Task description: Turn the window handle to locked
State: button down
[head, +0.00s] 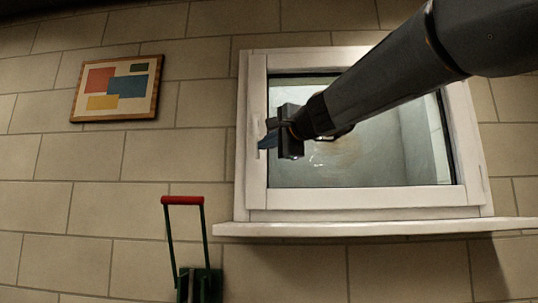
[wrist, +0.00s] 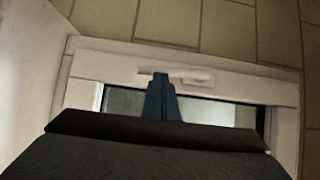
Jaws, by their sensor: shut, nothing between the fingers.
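The white window handle (head: 255,128) is on the left side of the white window frame (head: 360,199). It lies along that frame member, upright in the head view. In the wrist view the handle (wrist: 195,76) runs crosswise, just beyond my fingertips. My gripper (head: 267,141) is shut and empty, its blue fingers pointing at the handle from the glass side. In the wrist view my gripper (wrist: 160,79) overlaps the middle of the handle; I cannot tell whether it touches. The fingers hide a small part of the handle.
A white sill (head: 370,228) juts out below the window. A framed picture (head: 117,88) hangs on the tiled wall to the left. A green cart-like object with a red-topped handle (head: 183,200) stands below left.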

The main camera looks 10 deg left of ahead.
jog(key=shift+a+f+b, duration=0.1)
jog(key=shift+a+b, duration=0.05)
jog(key=shift+b, duration=0.3)
dwell(0.4)
jog(key=w+d+b+v, duration=0.1)
jog(key=d+b+v, duration=0.1)
jog(key=v, duration=1)
jog(key=shift+d+b, duration=0.35)
jog(key=shift+b, duration=0.4)
